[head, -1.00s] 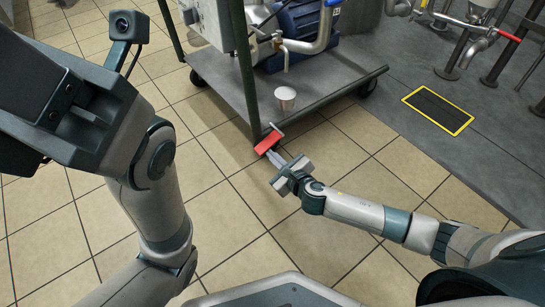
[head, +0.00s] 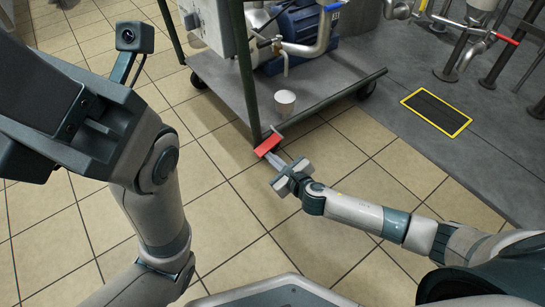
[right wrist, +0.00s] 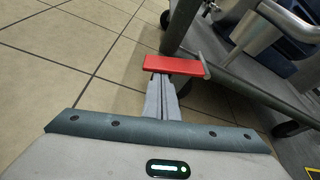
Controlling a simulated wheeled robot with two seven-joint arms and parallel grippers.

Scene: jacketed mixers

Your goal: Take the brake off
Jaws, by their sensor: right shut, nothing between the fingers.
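The red brake pedal (head: 268,144) sits at the near corner of the grey wheeled cart (head: 325,103), low over the tiled floor. It also shows in the right wrist view as a flat red plate (right wrist: 173,65). My right gripper (head: 277,157) is shut and empty, its fingertips at the near edge of the pedal. In the right wrist view the closed fingers (right wrist: 160,82) reach the pedal's near edge; whether they touch or lie just under it I cannot tell. My left arm is at the left of the head view, and its fingers are not visible.
The cart carries a blue motor (head: 300,28), pipes and a white cup (head: 285,102). A green upright post (head: 244,70) rises by the pedal. A yellow-edged floor grate (head: 436,112) and pipework with a red-handled valve (head: 507,39) are at right. Tiles in front are clear.

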